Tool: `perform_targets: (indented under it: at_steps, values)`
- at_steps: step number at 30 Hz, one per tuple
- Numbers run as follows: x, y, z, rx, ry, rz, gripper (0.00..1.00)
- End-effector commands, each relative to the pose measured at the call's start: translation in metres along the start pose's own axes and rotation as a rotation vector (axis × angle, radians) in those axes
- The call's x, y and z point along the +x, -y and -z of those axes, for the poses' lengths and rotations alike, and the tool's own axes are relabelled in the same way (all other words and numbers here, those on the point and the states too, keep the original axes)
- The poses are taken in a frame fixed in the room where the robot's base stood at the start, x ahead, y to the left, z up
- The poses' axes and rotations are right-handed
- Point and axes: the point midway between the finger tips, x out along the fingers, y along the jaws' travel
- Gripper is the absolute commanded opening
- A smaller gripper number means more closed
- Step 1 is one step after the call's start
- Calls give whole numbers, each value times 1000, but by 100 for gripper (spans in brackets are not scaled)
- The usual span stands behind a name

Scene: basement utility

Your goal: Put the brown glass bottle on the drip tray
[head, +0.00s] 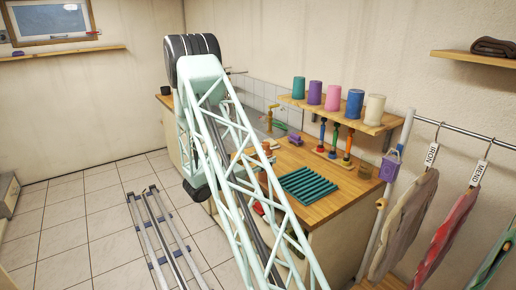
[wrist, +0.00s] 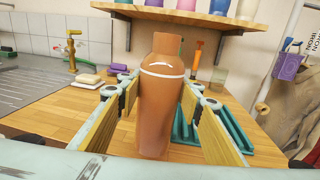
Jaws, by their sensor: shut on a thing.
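The brown glass bottle (wrist: 160,105) stands roughly upright between the fingers in the wrist view, with a white band below its neck. My gripper (wrist: 159,98) is shut on it, one wood-coloured finger on each side. I cannot tell whether the bottle's base touches the counter. The drip tray, a teal ribbed tray (head: 310,185), lies on the wooden counter in the head view, with nothing on it that I can see. In the wrist view the tray (wrist: 238,138) shows behind and right of the bottle, partly hidden by the right finger. My arm hides most of the gripper in the head view.
A shelf (head: 340,115) with several coloured cups hangs above the counter (head: 333,204), with handled tools below it. A glass jar (head: 365,172) stands near the tray's right end. A sink (wrist: 35,88), tap (wrist: 71,50) and soap (wrist: 88,79) are left. Garments hang from a rail at right.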

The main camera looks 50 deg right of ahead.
Motion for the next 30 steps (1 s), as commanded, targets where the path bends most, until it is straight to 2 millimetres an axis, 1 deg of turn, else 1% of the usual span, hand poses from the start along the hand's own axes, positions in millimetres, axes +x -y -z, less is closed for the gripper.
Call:
perform_targets:
  at_steps: [1,3,9,12,15,20,30]
  values:
    - [-7,17,-2,-6,-3,12,18]
    - [-17,40,-2,-5,-2,30,18]
    - [-40,103,-8,-6,8,78,18]
    - [-49,126,-12,-6,14,95,18]
    - [-54,141,-15,-7,21,105,18]
    - [-58,151,-18,-6,26,112,18]
    - [-58,152,-17,-5,26,113,18]
